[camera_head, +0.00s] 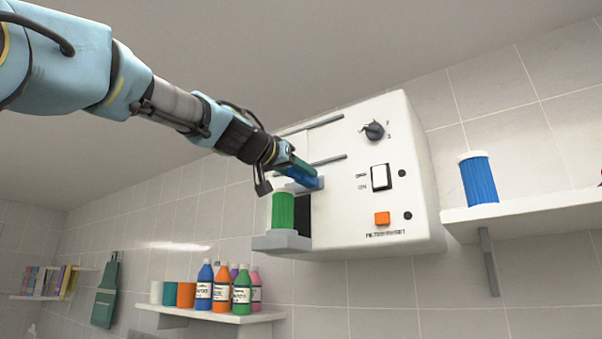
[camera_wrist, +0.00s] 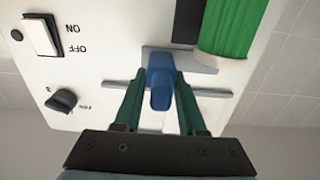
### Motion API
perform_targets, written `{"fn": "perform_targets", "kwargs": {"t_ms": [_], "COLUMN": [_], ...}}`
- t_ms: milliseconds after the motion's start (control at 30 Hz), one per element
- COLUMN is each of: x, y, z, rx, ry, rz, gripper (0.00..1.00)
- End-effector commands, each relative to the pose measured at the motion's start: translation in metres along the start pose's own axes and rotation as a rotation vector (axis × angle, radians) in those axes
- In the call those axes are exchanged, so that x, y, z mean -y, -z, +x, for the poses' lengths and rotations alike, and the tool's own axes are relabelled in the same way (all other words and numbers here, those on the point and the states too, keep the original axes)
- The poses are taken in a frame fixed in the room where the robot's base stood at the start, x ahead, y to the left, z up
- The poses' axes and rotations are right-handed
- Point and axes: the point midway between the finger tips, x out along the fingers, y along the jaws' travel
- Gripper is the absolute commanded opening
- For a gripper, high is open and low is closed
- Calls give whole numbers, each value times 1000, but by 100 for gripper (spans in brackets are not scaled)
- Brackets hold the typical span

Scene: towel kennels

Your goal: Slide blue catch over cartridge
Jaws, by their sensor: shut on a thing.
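The blue catch (camera_wrist: 159,82) is between the two green fingers of my gripper (camera_wrist: 159,92) in the wrist view. My gripper (camera_head: 305,176) is shut on it, at the front of the white wall unit (camera_head: 400,225). The catch (camera_head: 307,181) also shows in the head view, at the end of a grey plate. The green cartridge (camera_head: 283,210) stands upright below and left of the catch, on a grey ledge (camera_head: 280,241) beside a dark opening. In the wrist view the cartridge (camera_wrist: 230,28) is at the upper right, by the grey plate (camera_wrist: 200,62).
The unit has a dark knob (camera_head: 373,130), a white rocker switch (camera_head: 381,177) and an orange button (camera_head: 382,218). Grey rails (camera_head: 320,161) run across its face. A blue cartridge (camera_head: 478,180) stands on the right shelf (camera_head: 530,208). Bottles (camera_head: 222,288) stand on a lower shelf.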

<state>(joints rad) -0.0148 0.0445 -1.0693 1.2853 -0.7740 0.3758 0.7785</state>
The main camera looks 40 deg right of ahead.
Motion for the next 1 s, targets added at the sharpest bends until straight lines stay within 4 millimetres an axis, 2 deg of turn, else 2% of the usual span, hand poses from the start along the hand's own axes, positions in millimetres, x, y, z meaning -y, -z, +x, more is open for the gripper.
{"fn": "perform_targets", "kwargs": {"t_ms": [533,800,1000], "x": [2,50,66], "y": [0,-1,1], "z": [0,0,0], "rx": [-2,-6,-3], "ry": [0,-1,1], "rz": [0,-2,-1], "gripper": [0,0,0]}}
